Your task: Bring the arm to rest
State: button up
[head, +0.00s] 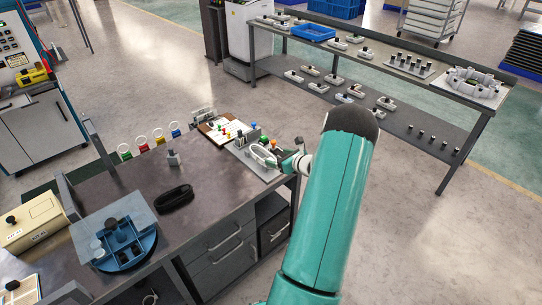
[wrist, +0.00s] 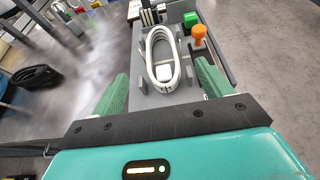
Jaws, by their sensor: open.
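My arm is teal and reaches up and away from my body across the head view. My gripper (head: 285,157) is small there, at the right end of the workbench (head: 190,178), partly hidden by my wrist. In the wrist view my gripper (wrist: 160,90) shows two green fingers spread wide apart. Between and beyond them, a white coiled cable (wrist: 151,57) lies on a grey fixture (wrist: 182,88). The fingers are on either side of the fixture, and I cannot tell whether they touch it. Nothing is held.
A long rack (head: 400,95) with parts stands beyond. The floor (head: 440,240) right of my arm is clear.

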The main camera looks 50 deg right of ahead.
jog(key=v, duration=0.5)
jog(key=w+a+r+n+g+y, duration=0.1)
jog(key=w+a+r+n+y, duration=0.2)
jog(key=w+a+r+n, duration=0.6)
jog(key=w+a+r+n+g+y, duration=0.1)
jog(key=w+a+r+n+y, duration=0.2)
jog(key=a, duration=0.9)
jog(key=s+a+r+n+g+y, duration=0.15)
jog(key=a+r+n, duration=0.3)
jog(key=a, duration=0.45)
jog(key=s+a+r+n+g, duration=0.1)
jog(key=a+r+n+g, duration=0.25)
jog(key=a+n, duration=0.4)
jog(key=s+a+r+n+h, duration=0.2)
jog(key=s+a+r+n, duration=0.2)
jog(key=s+a+n, duration=0.3)
jog(key=s+a+r+n+h, duration=0.2)
jog(key=s+a+r+n, duration=0.2)
jog(key=s+a+n, duration=0.3)
jog(key=s+a, duration=0.3)
jog(key=shift+n, duration=0.3)
